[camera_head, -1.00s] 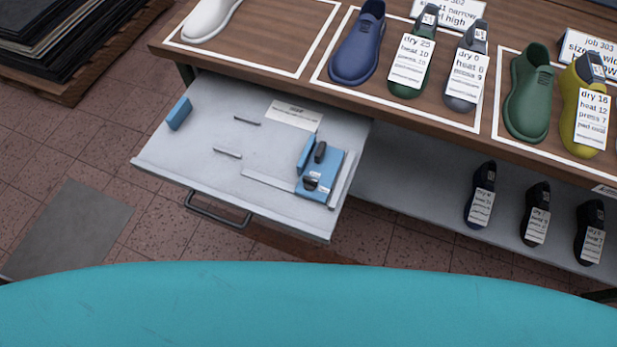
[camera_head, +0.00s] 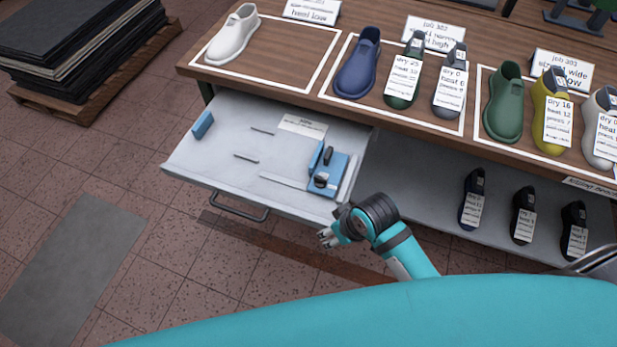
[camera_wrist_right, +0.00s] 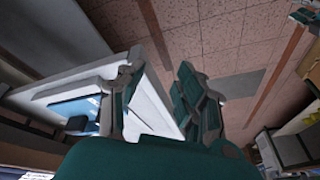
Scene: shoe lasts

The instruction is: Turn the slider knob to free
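The slider (camera_head: 340,172) is a blue block on the right part of the pulled-out grey drawer board (camera_head: 215,165). It carries an upright black handle (camera_head: 328,155) and a small dark knob (camera_head: 321,180) on a pale label. The knob's pointing direction is too small to read. My right gripper (camera_head: 328,238) is in front of the drawer's front edge, below the slider in the picture and apart from it. In the right wrist view, my right gripper (camera_wrist_right: 160,100) has its fingers spread with nothing between them. Part of the blue slider (camera_wrist_right: 75,108) shows left of them. My left gripper is out of view.
The drawer has a front handle (camera_head: 240,205), a blue end block (camera_head: 202,124) and a label card (camera_head: 302,125). The wooden bench (camera_head: 290,85) above holds several tagged shoe lasts. Dark lasts stand on the lower shelf (camera_head: 410,185).

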